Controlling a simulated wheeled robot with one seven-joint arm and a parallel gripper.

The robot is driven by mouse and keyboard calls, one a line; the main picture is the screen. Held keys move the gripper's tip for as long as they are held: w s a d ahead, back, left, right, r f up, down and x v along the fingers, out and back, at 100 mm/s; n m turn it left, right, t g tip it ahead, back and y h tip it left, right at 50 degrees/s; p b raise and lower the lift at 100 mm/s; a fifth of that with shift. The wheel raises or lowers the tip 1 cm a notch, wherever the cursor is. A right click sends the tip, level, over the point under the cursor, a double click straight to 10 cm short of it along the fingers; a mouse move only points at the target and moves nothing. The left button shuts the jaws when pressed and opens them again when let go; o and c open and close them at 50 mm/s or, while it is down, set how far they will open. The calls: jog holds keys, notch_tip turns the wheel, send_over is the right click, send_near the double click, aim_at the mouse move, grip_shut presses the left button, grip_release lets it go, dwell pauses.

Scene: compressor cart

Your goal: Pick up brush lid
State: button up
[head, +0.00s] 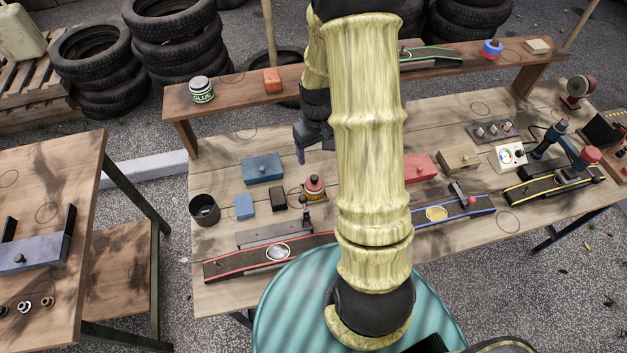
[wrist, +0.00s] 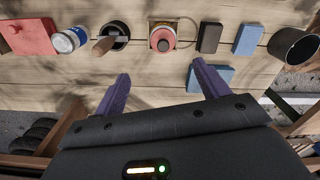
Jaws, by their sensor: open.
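In the wrist view, a brown handle (wrist: 103,46) stands over a dark round pot (wrist: 118,30). This looks like the brush lid, but I cannot tell for sure, nor whether it is seated on the pot. In the head view, my arm hides that spot. My gripper (wrist: 161,78) has its two purple fingers spread apart, with nothing between them. It is above the bench, and the handle lies ahead of the left finger in the wrist view. In the head view, my gripper (head: 314,149) is over the bench's back part, right of the large blue box (head: 262,168).
A blue-and-white can (wrist: 69,40) and a red box (wrist: 28,36) stand left of the pot. A red-topped round item (wrist: 163,40), a dark block (wrist: 209,38) and a blue block (wrist: 248,40) stand right. The raised shelf (head: 235,92) runs behind, holding a glue jar (head: 202,90).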

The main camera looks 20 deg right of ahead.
aim_at(314, 176)
notch_tip(314, 176, down, 8)
jog(key=shift+s+f+p, duration=0.1)
jog(key=shift+s+p, duration=0.05)
jog(key=shift+p, duration=0.5)
jog(key=shift+a, duration=0.1)
jog(key=shift+w+a+f+p, duration=0.2)
jog(key=shift+f+p, duration=0.2)
jog(key=shift+f, duration=0.15)
jog(key=shift+w+f+p, duration=0.15)
jog(key=shift+f+p, duration=0.2)
jog(key=shift+f, duration=0.7)
jog(key=shift+w+f+p, duration=0.15)
jog(key=shift+f+p, duration=0.15)
jog(key=shift+f, duration=0.7)
jog(key=c, duration=1.1)
jog(key=shift+c, duration=0.2)
